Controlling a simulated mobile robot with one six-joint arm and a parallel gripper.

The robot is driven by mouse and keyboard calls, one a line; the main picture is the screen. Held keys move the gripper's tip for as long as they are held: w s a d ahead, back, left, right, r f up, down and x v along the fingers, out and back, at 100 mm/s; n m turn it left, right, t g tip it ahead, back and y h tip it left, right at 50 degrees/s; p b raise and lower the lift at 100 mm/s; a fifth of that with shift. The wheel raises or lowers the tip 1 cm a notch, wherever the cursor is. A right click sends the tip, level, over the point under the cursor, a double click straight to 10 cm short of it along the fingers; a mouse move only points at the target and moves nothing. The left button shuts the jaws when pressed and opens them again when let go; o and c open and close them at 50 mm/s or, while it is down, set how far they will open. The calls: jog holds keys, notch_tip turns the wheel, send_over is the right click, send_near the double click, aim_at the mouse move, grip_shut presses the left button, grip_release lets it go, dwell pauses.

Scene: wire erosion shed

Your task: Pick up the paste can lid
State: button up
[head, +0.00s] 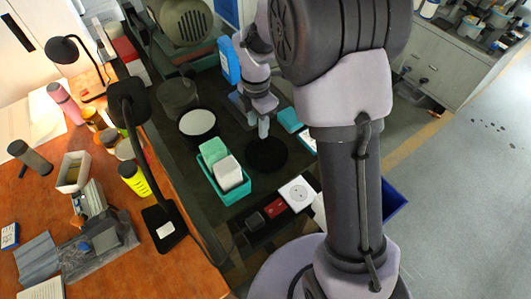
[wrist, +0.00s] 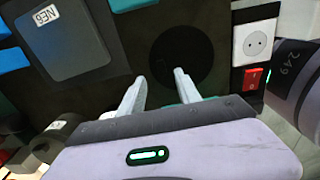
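A flat, black round disc (head: 267,155), which looks like the paste can lid, lies on the dark surface in the middle of the head view. It also shows in the wrist view (wrist: 182,52), just beyond my fingertips. My gripper (head: 263,131) is above the disc, with its fingers pointing down towards it. In the wrist view my gripper (wrist: 160,76) has its two pale fingers apart, with nothing between them. A dark can with a white round top (head: 197,122) stands to the left of the disc.
A teal bin (head: 236,194) with green and white blocks stands left of the disc. A white socket (head: 297,193) and a red switch (head: 274,207) lie in front; both also show at the wrist view's upper right. A black desk lamp (head: 128,100) rises from the orange table (head: 180,270).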

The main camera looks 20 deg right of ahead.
aim_at(259, 139)
notch_tip(259, 139, down, 6)
jog(key=shift+s+r+b, duration=0.1)
jog(key=shift+s+b, duration=0.05)
jog(key=shift+b, duration=0.95)
jog(key=shift+r, duration=0.1)
jog(key=shift+c, duration=0.2)
grip_shut()
